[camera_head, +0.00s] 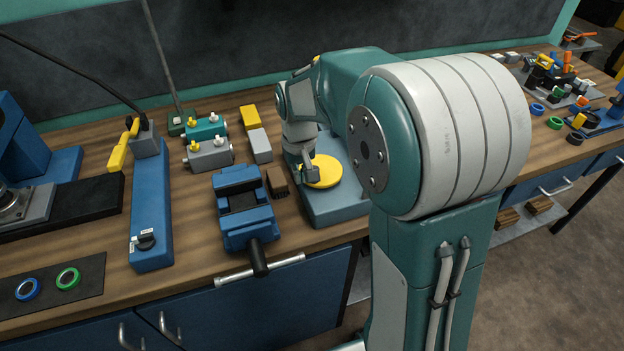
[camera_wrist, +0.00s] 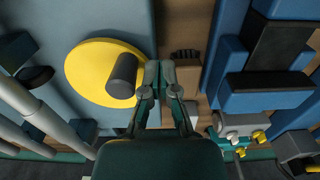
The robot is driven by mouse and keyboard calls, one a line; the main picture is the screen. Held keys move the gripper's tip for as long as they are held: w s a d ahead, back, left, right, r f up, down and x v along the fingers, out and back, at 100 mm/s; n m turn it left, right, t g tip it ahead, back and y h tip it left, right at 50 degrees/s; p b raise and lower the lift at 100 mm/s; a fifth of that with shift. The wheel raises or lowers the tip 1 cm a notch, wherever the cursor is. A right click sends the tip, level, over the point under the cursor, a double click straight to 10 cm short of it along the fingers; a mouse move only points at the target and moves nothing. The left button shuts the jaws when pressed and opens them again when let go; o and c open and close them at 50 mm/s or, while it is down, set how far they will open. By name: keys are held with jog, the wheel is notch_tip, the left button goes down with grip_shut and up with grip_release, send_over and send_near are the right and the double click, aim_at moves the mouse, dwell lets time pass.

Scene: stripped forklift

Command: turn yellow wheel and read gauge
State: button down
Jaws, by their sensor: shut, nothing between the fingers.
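The yellow wheel (camera_head: 327,173) is a flat disc on a blue-grey base (camera_head: 337,208) on the workbench. It fills the upper left of the wrist view (camera_wrist: 88,82), where a dark grey knob (camera_wrist: 122,75) stands up near its right edge. My gripper (camera_wrist: 158,66) is shut and empty, with its fingertips just right of the knob in the wrist view. I cannot tell whether they touch it. In the head view my gripper (camera_head: 306,172) is at the wheel's left edge, partly hidden by my arm. I cannot make out a gauge in either view.
A blue vise (camera_head: 243,207) and a brown brush-like block (camera_head: 277,182) stand just left of the base. Grey (camera_head: 208,154) and teal (camera_head: 205,129) valve blocks and a long blue bar (camera_head: 151,215) are further left. My arm hides the bench to the right.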

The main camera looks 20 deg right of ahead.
aim_at(326, 177)
jog(key=shift+d+r, duration=0.1)
jog(key=shift+d, duration=0.6)
jog(key=shift+d, duration=1.1)
jog(key=shift+d, duration=0.75)
jog(key=shift+d, duration=0.45)
jog(key=shift+a+r, duration=0.2)
jog(key=shift+r, duration=1.55)
jog(key=shift+a+r, duration=0.2)
jog(key=shift+r, duration=1.5)
